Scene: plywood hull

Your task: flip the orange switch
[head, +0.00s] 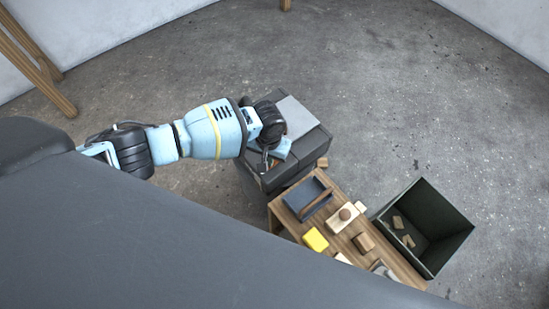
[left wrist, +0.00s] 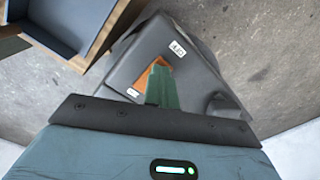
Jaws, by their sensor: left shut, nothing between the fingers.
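The orange switch (left wrist: 168,58) sits in the sloped face of a dark grey box (left wrist: 205,75) in the left wrist view. My left gripper (left wrist: 161,72) has its green fingers shut and empty. They are over the switch and hide the middle of it; I cannot tell whether they touch it. Two small white labels lie by the switch, one on the far side (left wrist: 178,48) and one on the near side (left wrist: 133,92). In the head view, my left gripper (head: 272,160) is at the dark box (head: 312,147), and the switch is mostly hidden there. My right gripper is not in view.
A wooden table (head: 285,219) beside the box bears a dark tray (head: 308,197), a yellow block (head: 315,239) and several wooden pieces. A dark green bin (head: 443,222) with wooden bits stands to the right.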

